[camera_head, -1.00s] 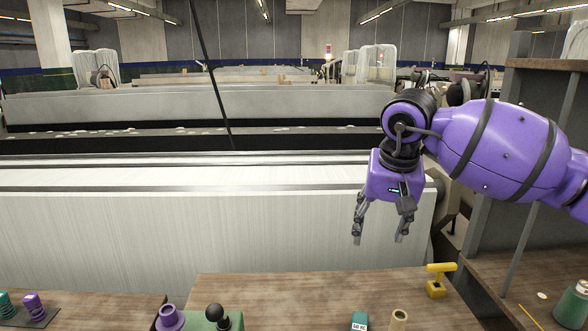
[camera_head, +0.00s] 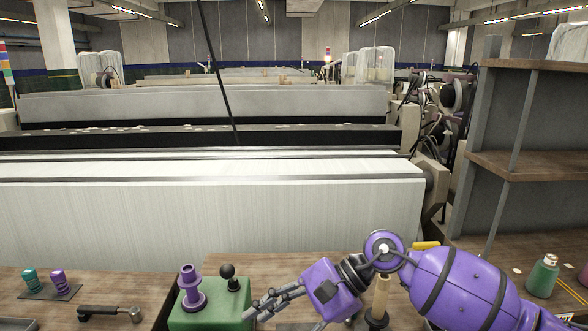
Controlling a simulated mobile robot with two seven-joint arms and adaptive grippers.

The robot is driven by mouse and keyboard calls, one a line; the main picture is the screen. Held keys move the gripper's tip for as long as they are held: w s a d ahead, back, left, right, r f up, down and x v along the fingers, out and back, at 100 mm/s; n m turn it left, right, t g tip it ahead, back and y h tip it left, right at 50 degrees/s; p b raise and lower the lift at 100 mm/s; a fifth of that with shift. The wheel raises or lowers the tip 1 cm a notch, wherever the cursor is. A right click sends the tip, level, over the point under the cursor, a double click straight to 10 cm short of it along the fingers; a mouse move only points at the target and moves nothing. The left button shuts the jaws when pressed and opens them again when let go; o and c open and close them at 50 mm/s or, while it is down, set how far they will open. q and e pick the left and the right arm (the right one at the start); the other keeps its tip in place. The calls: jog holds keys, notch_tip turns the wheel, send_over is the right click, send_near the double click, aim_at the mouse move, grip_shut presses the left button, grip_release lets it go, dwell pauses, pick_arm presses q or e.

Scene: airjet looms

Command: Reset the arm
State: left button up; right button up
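My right arm is purple and comes in from the right, low over the wooden workbench (camera_head: 110,262). My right gripper (camera_head: 262,304) points left, just in front of a green box (camera_head: 212,312) with a black ball-topped lever. Its fingers are seen from the side and overlap, so their opening is hard to judge. I see nothing held between them. My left gripper is not in view. My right arm hides part of the bench, and a yellow piece (camera_head: 426,245) shows partly behind it.
A purple spool (camera_head: 190,290) stands on the green box. Teal and purple cones (camera_head: 59,281) stand on a small plate at left, near a black-handled tool (camera_head: 108,313). A wooden shelf (camera_head: 530,166) and green cone (camera_head: 543,277) are at right. Looms fill the background.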

jog(key=s+a+m+y, duration=0.35)
jog(key=m+y, duration=0.25)
jog(key=m, duration=0.2)
jog(key=w+d+f+n+t+h, duration=0.1)
jog(key=d+f+n+t+h, duration=0.55)
jog(key=n, duration=1.15)
jog(key=w+d+f+n+t+h, duration=0.25)
jog(key=d+f+n+t, duration=0.7)
jog(key=n, duration=0.75)
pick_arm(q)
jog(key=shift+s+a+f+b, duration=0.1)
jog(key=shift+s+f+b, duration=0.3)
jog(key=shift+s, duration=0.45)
pick_arm(e)
jog(key=s+d+f+m+g+h, duration=0.2)
jog(key=s+d+f+m, duration=0.3)
jog(key=s+f+m, duration=0.3)
jog(key=s+d+f+m+g+h, duration=0.3)
jog(key=s+d+f+m+h, duration=0.2)
jog(key=s+f, duration=0.8)
jog(key=s+m, duration=0.2)
jog(key=m, duration=0.1)
jog(key=shift+s+d+f, duration=0.35)
jog(key=shift+f, duration=0.05)
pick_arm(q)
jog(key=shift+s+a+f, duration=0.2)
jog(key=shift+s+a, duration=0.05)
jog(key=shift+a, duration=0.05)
